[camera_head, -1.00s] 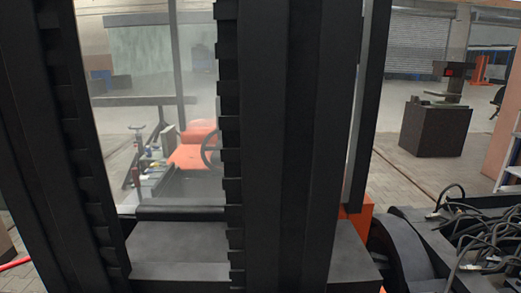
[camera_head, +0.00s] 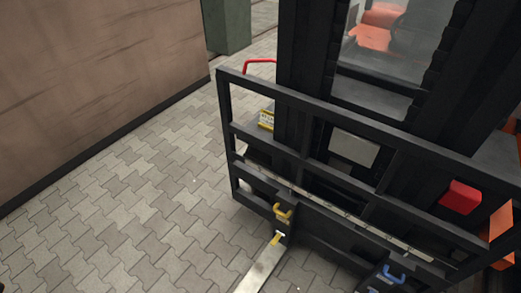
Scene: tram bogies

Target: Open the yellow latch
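A small yellow latch (camera_head: 283,212) sits low on the front of a black forklift carriage frame (camera_head: 310,110), near its left end. It is just above a flat metal fork (camera_head: 262,268) that reaches toward the bottom of the view. A yellow piece (camera_head: 277,238) shows at the heel of that fork, below the latch. A similar blue latch (camera_head: 394,275) is on the lower right of the frame. Neither of my grippers is in view.
Paved floor (camera_head: 150,200) lies open to the left of the forklift. A brown wall or panel (camera_head: 95,80) stands at the upper left, with a green-grey block (camera_head: 228,25) behind. A red handle (camera_head: 260,62) and a yellow label (camera_head: 267,119) are beside the mast.

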